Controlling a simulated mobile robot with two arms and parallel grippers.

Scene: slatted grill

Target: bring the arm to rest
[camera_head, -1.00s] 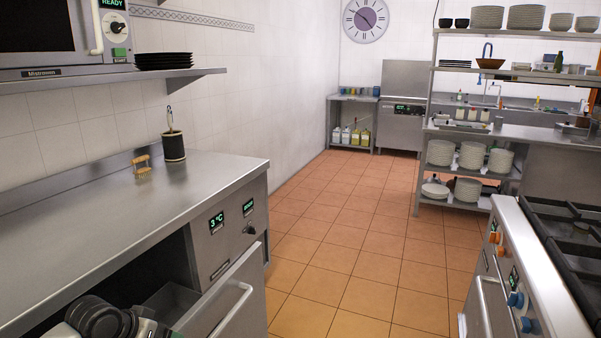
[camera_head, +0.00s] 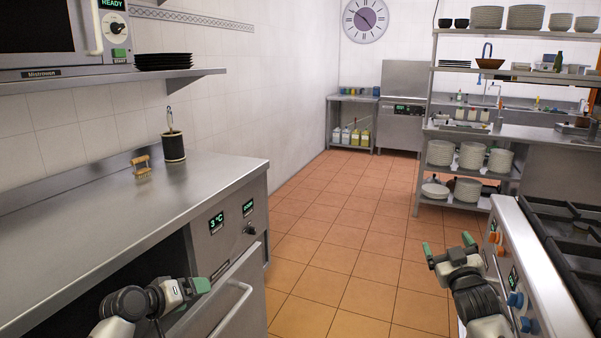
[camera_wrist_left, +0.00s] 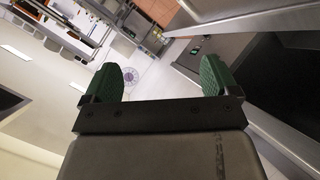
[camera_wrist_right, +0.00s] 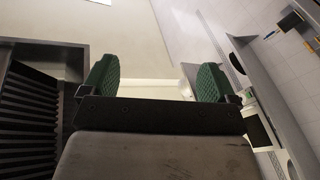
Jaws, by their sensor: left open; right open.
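My right gripper (camera_head: 447,249) is raised over the tiled floor at the lower right of the head view, beside the stove front. Its green fingertips stand apart with nothing between them, as the right wrist view (camera_wrist_right: 158,84) also shows. My left gripper (camera_head: 200,286) is at the lower left of the head view, in front of the open fridge under the counter. In the left wrist view (camera_wrist_left: 158,78) its green pads are apart and empty.
The steel counter (camera_head: 110,210) on the left carries a wooden brush (camera_head: 141,166) and a black holder (camera_head: 174,147). An opened fridge door (camera_head: 230,300) stands near my left gripper. The stove (camera_head: 540,270) is at the right. The tiled floor (camera_head: 350,225) between is clear.

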